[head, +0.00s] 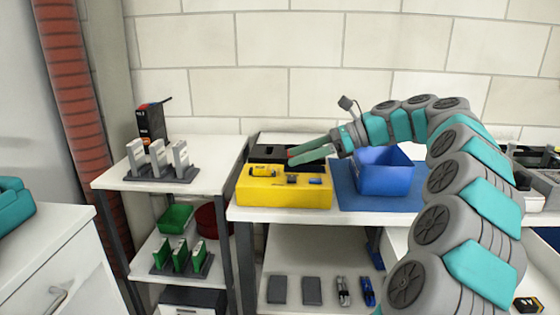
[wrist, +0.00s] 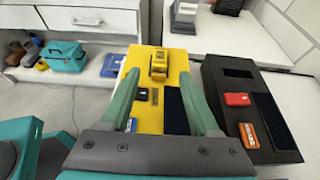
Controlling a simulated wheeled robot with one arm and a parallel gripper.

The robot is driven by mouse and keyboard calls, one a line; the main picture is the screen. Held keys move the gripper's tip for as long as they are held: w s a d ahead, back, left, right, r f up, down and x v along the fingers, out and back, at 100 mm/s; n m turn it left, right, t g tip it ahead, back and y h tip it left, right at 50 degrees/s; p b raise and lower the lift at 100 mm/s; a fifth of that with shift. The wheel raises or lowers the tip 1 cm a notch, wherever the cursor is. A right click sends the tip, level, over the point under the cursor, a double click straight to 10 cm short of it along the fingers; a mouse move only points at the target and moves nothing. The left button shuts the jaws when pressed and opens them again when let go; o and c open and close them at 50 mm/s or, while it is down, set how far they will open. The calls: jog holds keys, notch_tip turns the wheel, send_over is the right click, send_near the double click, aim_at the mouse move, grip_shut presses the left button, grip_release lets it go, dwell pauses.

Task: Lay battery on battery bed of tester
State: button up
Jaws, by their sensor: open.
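The yellow tester (head: 284,197) stands on the middle table, and it also shows in the wrist view (wrist: 148,115). A yellow-and-dark battery (head: 263,171) lies at the left end of its top, on what looks like the bed; the battery also shows in the wrist view (wrist: 158,66). I cannot tell how fully it is seated. My gripper (head: 291,156) is open, with its fingers above the testers, to the right of the battery. In the wrist view my gripper's fingertips (wrist: 159,74) are apart, with the battery seen between and just beyond them.
A black tester (head: 262,153) stands right behind the yellow one. A blue bin (head: 385,172) stands on a blue mat (head: 346,190) to the right. The left shelf holds a rack with several grey-white upright pieces (head: 160,160) and a dark box (head: 151,124).

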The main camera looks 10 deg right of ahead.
jog(key=shift+v, duration=2.15)
jog(key=s+a+f+n+g+h, duration=0.2)
jog(key=s+a+f+n, duration=0.25)
jog(key=s+a, duration=0.4)
jog(key=s+a+f+n+g+h, duration=0.25)
jog(key=s+a+n, duration=0.4)
jog(key=a, duration=0.35)
jog(key=s+d+f+n+h, duration=0.2)
jog(key=s+f+n, duration=0.1)
jog(key=s+f, duration=0.3)
jog(key=s+d+f+n+g+h, duration=0.1)
jog(key=s+d+f+n+h, duration=0.2)
jog(key=s+f, duration=0.3)
jog(key=s+d+f+n+h, duration=0.3)
jog(key=s+f, duration=0.3)
jog(key=s, duration=0.7)
jog(key=shift+n, duration=0.8)
